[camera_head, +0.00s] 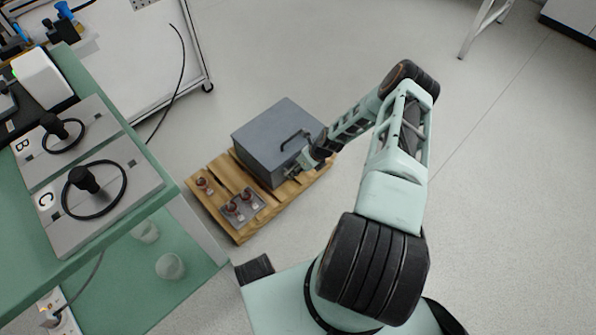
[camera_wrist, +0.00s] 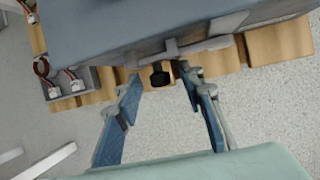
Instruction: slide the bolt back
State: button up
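The bolt shows in the wrist view as a black knob (camera_wrist: 160,78) on a grey metal bracket at the edge of a grey box (camera_wrist: 110,30). My gripper (camera_wrist: 159,85) is open, with its blue-padded fingers on either side of the knob and visible gaps at both sides. In the head view the box (camera_head: 262,143) sits on a wooden pallet (camera_head: 222,222), with a dark handle on it. My gripper (camera_head: 305,166) is at the box's lower right side there, and the arm's end hides the bolt.
A grey tray (camera_head: 259,204) with several copper-wound parts lies on the pallet, and another such part (camera_head: 204,184) stands beside it. A green workbench (camera_head: 123,234) with marked plates is at the left.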

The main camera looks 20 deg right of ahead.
grip_shut()
jog(key=a, duration=0.1)
jog(key=s+a+p, duration=0.1)
jog(key=a, duration=0.1)
jog(key=shift+s+a, duration=0.2)
jog(key=shift+s, duration=0.05)
dwell(0.3)
grip_release()
